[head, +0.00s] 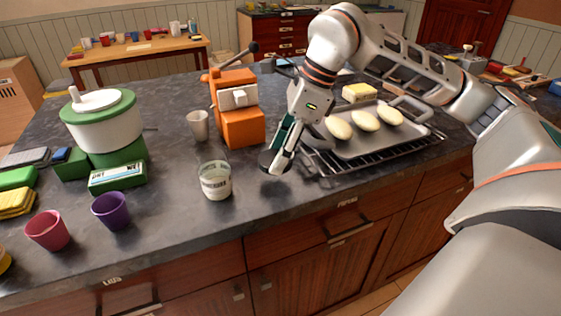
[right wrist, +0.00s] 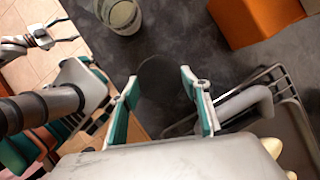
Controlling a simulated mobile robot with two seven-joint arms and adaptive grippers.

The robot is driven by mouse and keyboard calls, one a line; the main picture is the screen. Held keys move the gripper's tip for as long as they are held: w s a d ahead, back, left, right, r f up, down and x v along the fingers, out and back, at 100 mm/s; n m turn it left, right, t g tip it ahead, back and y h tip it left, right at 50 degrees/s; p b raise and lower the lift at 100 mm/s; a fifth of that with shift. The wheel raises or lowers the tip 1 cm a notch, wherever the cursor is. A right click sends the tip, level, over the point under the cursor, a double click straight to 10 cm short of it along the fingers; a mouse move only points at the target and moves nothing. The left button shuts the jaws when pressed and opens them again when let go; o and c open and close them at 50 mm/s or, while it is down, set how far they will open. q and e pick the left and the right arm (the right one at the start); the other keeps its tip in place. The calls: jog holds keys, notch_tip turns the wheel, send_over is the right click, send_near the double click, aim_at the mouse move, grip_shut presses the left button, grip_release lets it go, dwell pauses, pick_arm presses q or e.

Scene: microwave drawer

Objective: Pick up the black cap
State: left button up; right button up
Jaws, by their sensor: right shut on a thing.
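The black cap (head: 266,159) is a flat dark disc near the counter's front edge in the head view. My right gripper (head: 279,160) points down over it and is shut on it, with one finger hiding part of the disc. In the right wrist view the cap (right wrist: 160,80) lies between the two teal-and-white fingertips of the right gripper (right wrist: 159,84). Whether the cap touches the counter is not clear. My left gripper is outside the head view; what seems to be it (right wrist: 42,38) shows small at the left of the right wrist view.
A glass jar (head: 215,181) stands just left of the gripper. An orange machine (head: 240,122) and a grey cup (head: 198,126) stand behind it. A tray (head: 356,146) with pale rolls sits on a rack to the right. The dark counter (head: 170,225) is clear in front of the jar.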

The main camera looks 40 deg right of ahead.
notch_tip(320, 180, up, 8)
jog(key=shift+r+p, duration=0.15)
jog(key=shift+p, duration=0.65)
pick_arm(q)
jog(key=shift+s+d+r+p, duration=0.2)
jog(key=shift+d+r+p, duration=0.05)
jog(key=shift+r+p, duration=0.3)
jog(key=shift+s+d+r+p, duration=0.25)
jog(key=shift+r+p, duration=0.15)
jog(key=shift+r, duration=0.15)
pick_arm(e)
notch_tip(320, 180, up, 8)
pick_arm(q)
jog(key=shift+w+r, duration=0.1)
jog(key=shift+w, duration=0.1)
